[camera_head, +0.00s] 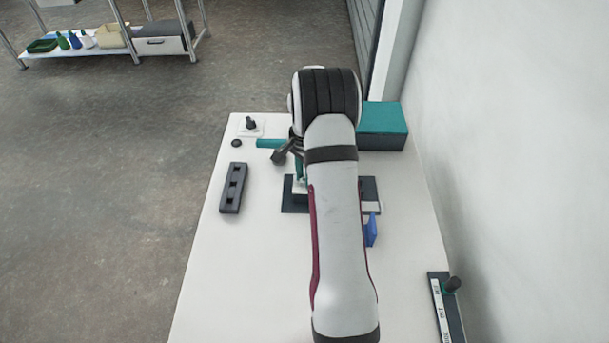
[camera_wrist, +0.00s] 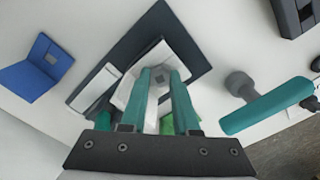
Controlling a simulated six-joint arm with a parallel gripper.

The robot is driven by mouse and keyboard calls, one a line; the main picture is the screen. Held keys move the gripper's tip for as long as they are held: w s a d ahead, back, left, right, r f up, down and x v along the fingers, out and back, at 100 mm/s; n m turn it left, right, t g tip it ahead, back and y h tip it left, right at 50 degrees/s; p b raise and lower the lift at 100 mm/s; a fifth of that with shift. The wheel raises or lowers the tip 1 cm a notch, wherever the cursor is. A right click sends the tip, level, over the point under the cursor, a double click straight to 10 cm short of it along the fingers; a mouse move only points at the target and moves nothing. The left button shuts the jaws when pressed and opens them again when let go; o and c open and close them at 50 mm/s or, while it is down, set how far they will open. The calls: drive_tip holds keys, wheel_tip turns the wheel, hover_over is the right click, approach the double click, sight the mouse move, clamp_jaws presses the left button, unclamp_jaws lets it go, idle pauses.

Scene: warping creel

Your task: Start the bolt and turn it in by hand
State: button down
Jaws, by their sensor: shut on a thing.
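My gripper (camera_wrist: 163,75) points down with its two teal fingers close together over a white block (camera_wrist: 180,45). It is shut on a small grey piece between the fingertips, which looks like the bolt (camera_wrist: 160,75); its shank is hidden. I cannot tell how deep the bolt sits in the block. The block stands on a dark base plate (camera_wrist: 125,42). The plate also shows in the head view (camera_head: 289,205), partly behind my arm. In the head view only part of my gripper (camera_head: 299,172) shows beside my arm.
A teal-handled tool (camera_wrist: 265,108) with a dark head lies beside the plate. A blue angled piece (camera_wrist: 30,75) lies on the other side. A dark slotted rack (camera_head: 233,187) stands left, and a teal-topped box (camera_head: 382,119) stands at the back right. The table's front left is clear.

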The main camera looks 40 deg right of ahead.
drive_tip(key=m, duration=1.7)
drive_tip(key=shift+m, duration=0.4)
drive_tip(key=c, duration=1.1)
unclamp_jaws()
drive_tip(key=shift+m, duration=1.1)
drive_tip(key=o, duration=0.5)
drive_tip(key=shift+c, duration=0.4)
drive_tip(key=shift+o, duration=0.3)
drive_tip(key=shift+r, duration=2.5)
